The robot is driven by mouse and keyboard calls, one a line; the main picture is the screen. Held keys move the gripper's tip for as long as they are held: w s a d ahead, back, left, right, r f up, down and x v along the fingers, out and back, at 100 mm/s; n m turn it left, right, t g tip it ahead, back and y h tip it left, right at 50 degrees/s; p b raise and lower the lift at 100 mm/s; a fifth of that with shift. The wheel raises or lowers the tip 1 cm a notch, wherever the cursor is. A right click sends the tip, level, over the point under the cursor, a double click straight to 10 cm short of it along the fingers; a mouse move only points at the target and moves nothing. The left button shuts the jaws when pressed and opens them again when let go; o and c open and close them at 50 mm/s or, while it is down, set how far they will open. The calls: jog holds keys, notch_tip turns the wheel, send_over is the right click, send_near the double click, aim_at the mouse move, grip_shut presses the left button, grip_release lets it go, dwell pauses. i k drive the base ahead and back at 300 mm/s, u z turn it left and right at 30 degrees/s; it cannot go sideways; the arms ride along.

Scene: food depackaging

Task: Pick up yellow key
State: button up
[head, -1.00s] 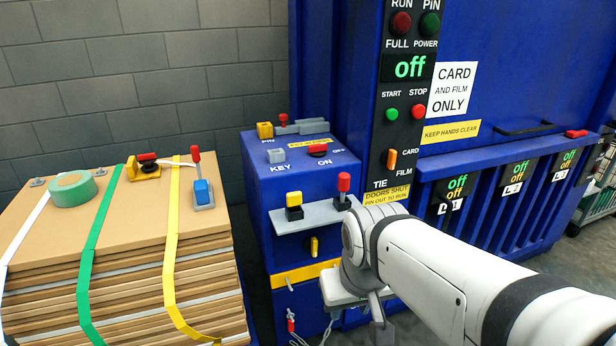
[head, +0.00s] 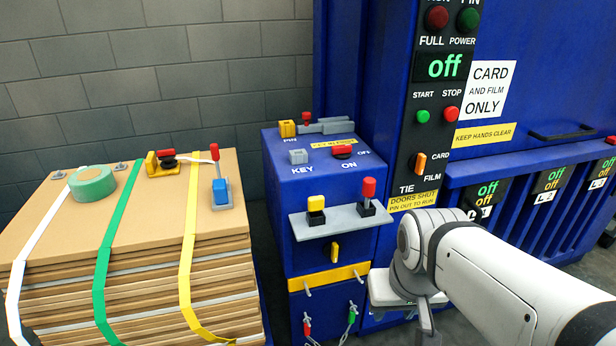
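A small yellow-topped piece (head: 316,203), which looks like the yellow key, stands upright in a black holder at the left of a grey shelf (head: 340,220). The shelf juts from the front of the blue cabinet (head: 290,215). A yellow knob (head: 334,250) sits on the cabinet front below the shelf. My arm reaches in from the lower right, and its end (head: 425,315) hangs right of and below the shelf, apart from the yellow piece. The fingers are not clear, so I cannot tell whether my gripper is open.
A red-topped piece (head: 368,190) stands in another holder on the shelf's right. Red and green tagged items (head: 307,326) hang below. A strapped cardboard stack (head: 120,290) is at left, bearing green tape (head: 92,183) and a red-handled lever (head: 219,185). A blue machine (head: 400,60) rises behind.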

aim_at(314, 204)
jog(key=i, duration=0.9)
